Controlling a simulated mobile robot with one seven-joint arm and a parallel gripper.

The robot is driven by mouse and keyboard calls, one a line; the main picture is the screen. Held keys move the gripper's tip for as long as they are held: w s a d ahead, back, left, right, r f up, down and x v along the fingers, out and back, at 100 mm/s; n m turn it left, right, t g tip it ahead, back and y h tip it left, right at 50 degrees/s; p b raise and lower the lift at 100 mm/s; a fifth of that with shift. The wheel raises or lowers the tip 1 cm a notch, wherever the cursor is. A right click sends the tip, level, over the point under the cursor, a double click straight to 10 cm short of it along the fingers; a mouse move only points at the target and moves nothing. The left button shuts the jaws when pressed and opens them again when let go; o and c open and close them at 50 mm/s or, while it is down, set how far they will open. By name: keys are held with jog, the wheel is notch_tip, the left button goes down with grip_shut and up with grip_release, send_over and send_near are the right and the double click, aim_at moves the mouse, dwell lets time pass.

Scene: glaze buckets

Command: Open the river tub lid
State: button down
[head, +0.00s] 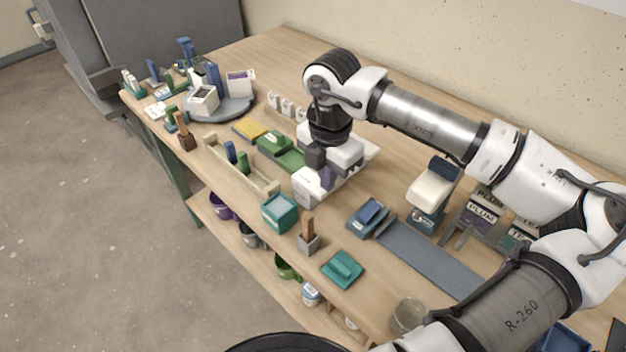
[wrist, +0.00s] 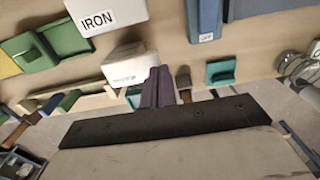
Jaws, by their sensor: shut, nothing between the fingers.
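No label that I can make out reads "river", so I cannot tell which tub it names. A small white tub (head: 308,187) stands under my gripper; in the wrist view its box (wrist: 128,65) has a label too small to read. Behind it is a white box marked IRON (wrist: 98,18). A teal square tub (head: 280,212) stands at the bench's front edge, and a teal lid-like piece with a raised grip (head: 343,269) lies to its right. My gripper (head: 327,180) is shut and empty, its purple fingers (wrist: 158,88) close beside the small white tub; contact is unclear.
A wooden brush in a grey block (head: 308,240) stands between the teal pieces. A wooden tray (head: 243,168), green blocks (head: 280,148) and a yellow block (head: 248,129) lie left. A grey-blue strip (head: 425,258) and a glass jar (head: 408,315) lie right. Mugs sit on the shelf below.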

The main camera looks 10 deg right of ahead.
jog(key=shift+f+b, duration=0.95)
jog(key=shift+b, duration=0.05)
jog(key=shift+f, duration=0.15)
notch_tip(320, 180, up, 8)
jog(key=s+d+p, duration=0.1)
jog(key=s+p, duration=0.1)
jog(key=shift+s+d, duration=0.25)
jog(key=shift+d, duration=0.1)
dwell(1.1)
